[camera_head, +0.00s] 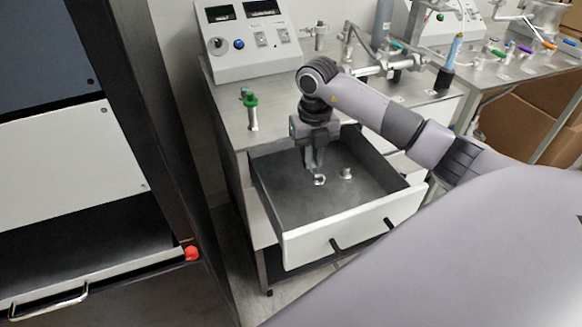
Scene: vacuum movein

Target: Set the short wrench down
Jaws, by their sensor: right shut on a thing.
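My right gripper (316,165) points down into an open drawer (360,231) under the workbench. It is shut on the short wrench (320,180), a small silver piece whose end shows just below the fingertips. The wrench is low over the drawer's dark floor; I cannot tell whether it touches it. A second small silver part (346,173) stands in the drawer just right of the gripper. My left gripper is not in view.
On the bench top (228,127) are a white control box (250,43), a green-topped valve (251,108) and metal pipework (385,68). A dark cabinet (60,150) with a red knob (191,253) stands at left. The drawer's front and left floor are clear.

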